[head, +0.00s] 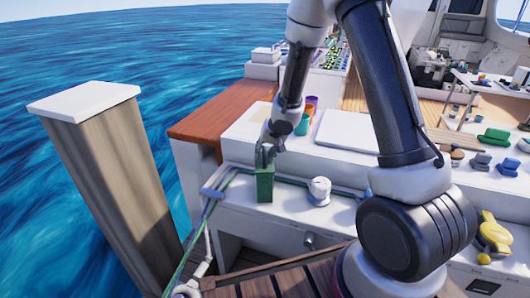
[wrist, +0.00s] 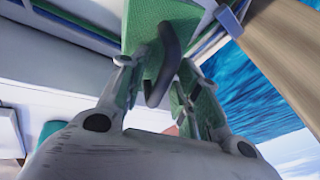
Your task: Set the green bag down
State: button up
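The green bag (head: 264,184) is a small upright box shape at the white ledge's front edge in the head view. In the wrist view the bag (wrist: 150,28) shows its top with a dark looped handle (wrist: 168,60). My gripper (head: 265,152) is right above the bag and points down. In the wrist view my gripper's fingers (wrist: 156,68) reach to either side of the bag's top, with the handle between them, and look closed on the bag. Whether the bag's underside touches the ledge or hangs just above it cannot be told.
A white round fitting (head: 319,190) stands right of the bag. A green hose (head: 237,172) runs along the ledge (head: 285,215). A wooden post (head: 105,165) rises at the left by the water. Several bags (head: 482,161) lie at the right.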

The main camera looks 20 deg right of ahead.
jog(key=shift+r, duration=0.1)
jog(key=v, duration=1.2)
